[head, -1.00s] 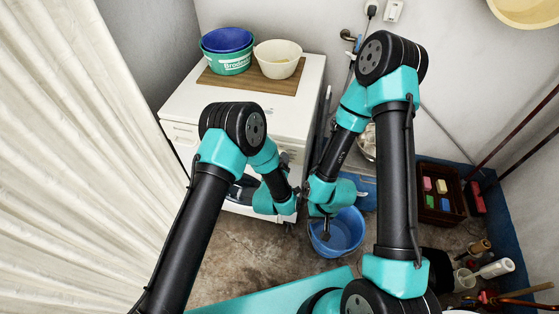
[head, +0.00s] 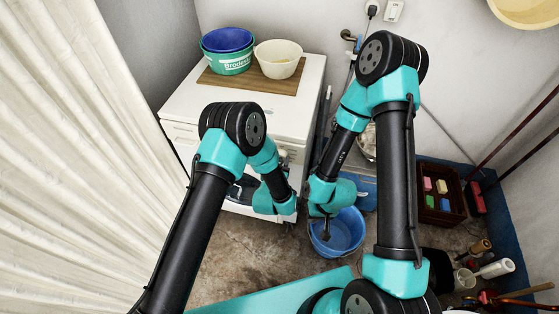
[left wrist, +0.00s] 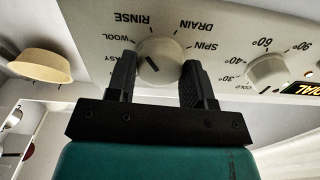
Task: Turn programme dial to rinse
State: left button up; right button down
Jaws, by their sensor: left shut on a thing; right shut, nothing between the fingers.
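The programme dial (left wrist: 160,52) is a round white knob on the white control panel in the left wrist view, where the lettering appears upside down. RINSE (left wrist: 132,18) is printed above and left of it, with WOOL, DRAIN and SPIN also around it. A short dark mark shows on the dial's face, but I cannot tell exactly which word it points to. My left gripper (left wrist: 159,66) is shut on the dial, one finger on each side; in the head view my arm mostly hides it. My right gripper (head: 325,236) is shut and empty over the blue bucket (head: 347,236).
A temperature knob (left wrist: 267,71) is to the right of the dial. On the washing machine's top (head: 283,115) stand a blue-and-green tub (head: 228,60) and a cream bowl (head: 278,68) on a wooden board. A crate (head: 458,222) with coloured blocks is at right.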

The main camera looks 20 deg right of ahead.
pick_arm(q)
jog(key=shift+m, duration=1.2)
jog(key=o, duration=0.9)
jog(key=shift+s, duration=0.1)
